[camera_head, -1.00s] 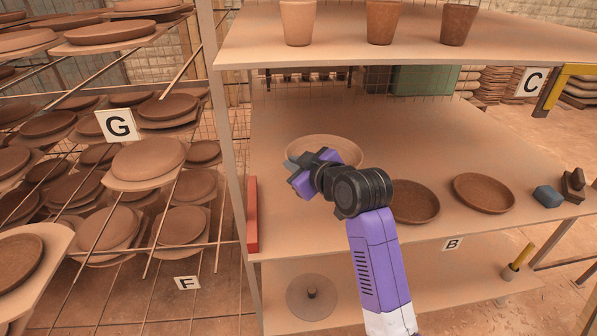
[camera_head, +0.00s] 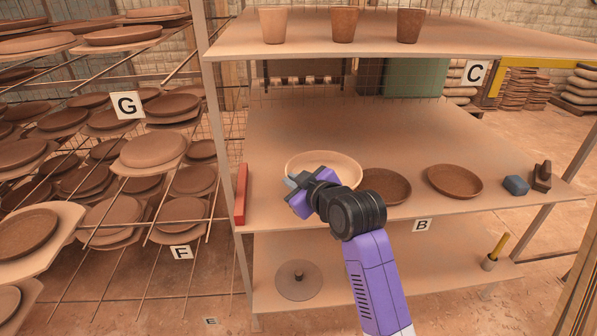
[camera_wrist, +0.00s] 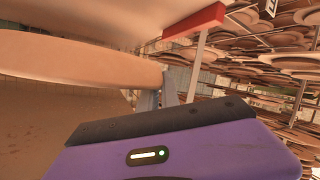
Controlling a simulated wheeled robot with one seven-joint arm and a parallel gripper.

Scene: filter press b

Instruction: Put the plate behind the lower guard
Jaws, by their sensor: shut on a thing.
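A pale tan plate (camera_head: 338,166) is held by my gripper (camera_head: 292,181) at its near left rim, over the left part of the middle shelf (camera_head: 320,125). The gripper is shut on it. In the wrist view the plate (camera_wrist: 80,58) shows edge-on, with its rim at the fingers (camera_wrist: 170,90). Whether it touches the shelf cannot be told. A red bar (camera_head: 241,195), likely the lower guard, stands along the shelf's left edge, left of the plate. It also shows in the wrist view (camera_wrist: 195,22). My gripper and wrist cover the plate's near side.
Two dark plates, one near my wrist (camera_head: 385,186) and one further right (camera_head: 455,181), lie on the same shelf. Cups (camera_head: 343,25) stand on the shelf above. A loaded rack (camera_head: 120,160) stands on the left.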

